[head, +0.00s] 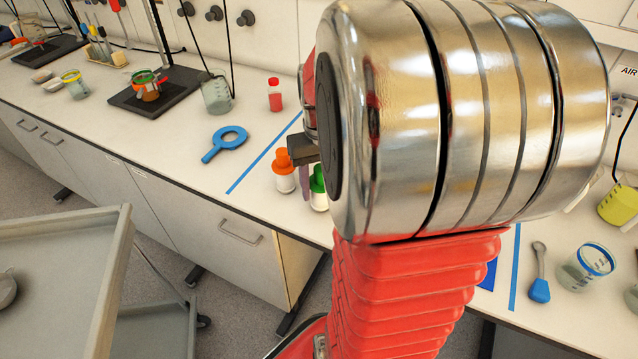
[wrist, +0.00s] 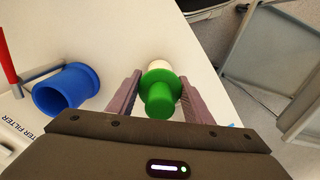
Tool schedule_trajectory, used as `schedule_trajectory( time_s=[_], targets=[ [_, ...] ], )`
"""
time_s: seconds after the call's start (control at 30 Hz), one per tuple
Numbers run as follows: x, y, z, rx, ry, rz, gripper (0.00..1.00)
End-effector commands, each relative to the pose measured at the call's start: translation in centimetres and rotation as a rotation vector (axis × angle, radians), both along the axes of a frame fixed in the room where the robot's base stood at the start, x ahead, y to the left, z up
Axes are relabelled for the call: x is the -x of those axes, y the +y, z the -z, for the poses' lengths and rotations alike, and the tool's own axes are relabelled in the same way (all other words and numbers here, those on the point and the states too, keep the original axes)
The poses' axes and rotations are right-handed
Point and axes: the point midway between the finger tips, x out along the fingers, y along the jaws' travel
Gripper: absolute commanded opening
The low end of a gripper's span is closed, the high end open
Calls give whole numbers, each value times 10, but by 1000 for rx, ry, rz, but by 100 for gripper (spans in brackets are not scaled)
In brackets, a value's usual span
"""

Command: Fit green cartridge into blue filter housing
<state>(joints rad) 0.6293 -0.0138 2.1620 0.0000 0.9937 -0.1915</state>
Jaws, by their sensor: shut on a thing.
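The green cartridge (wrist: 158,97), with a wide round flange and a pale body beyond it, sits between the purple fingers of my gripper (wrist: 158,90) in the wrist view. My gripper is shut on it. In the head view, a green-topped white piece (head: 318,187) shows beside my dark gripper (head: 305,168), partly hidden by my arm. The blue filter housing (wrist: 66,92) stands left of the gripper in the wrist view, apart from the cartridge, its round mouth open. The housing is hidden behind my arm in the head view.
An orange-capped bottle (head: 284,172) stands close to my gripper. A blue ring tool (head: 226,143), a red-capped bottle (head: 275,95) and a beaker (head: 217,95) stand farther left. A red-handled thing (wrist: 8,58) is near the housing. A grey cart (head: 112,270) stands before the bench.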

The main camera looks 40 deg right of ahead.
Motion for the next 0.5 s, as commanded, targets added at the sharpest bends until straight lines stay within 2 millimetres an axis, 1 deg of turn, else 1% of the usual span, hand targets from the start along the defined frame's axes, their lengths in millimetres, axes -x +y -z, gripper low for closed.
schedule_trajectory(
  time_s=[0.07,0.3,0.5],
  targets=[
    [0,0,3,0,0,0,21],
    [0,0,3,0,-1,0,21],
    [0,0,7,0,-1,0,21]
  ],
)
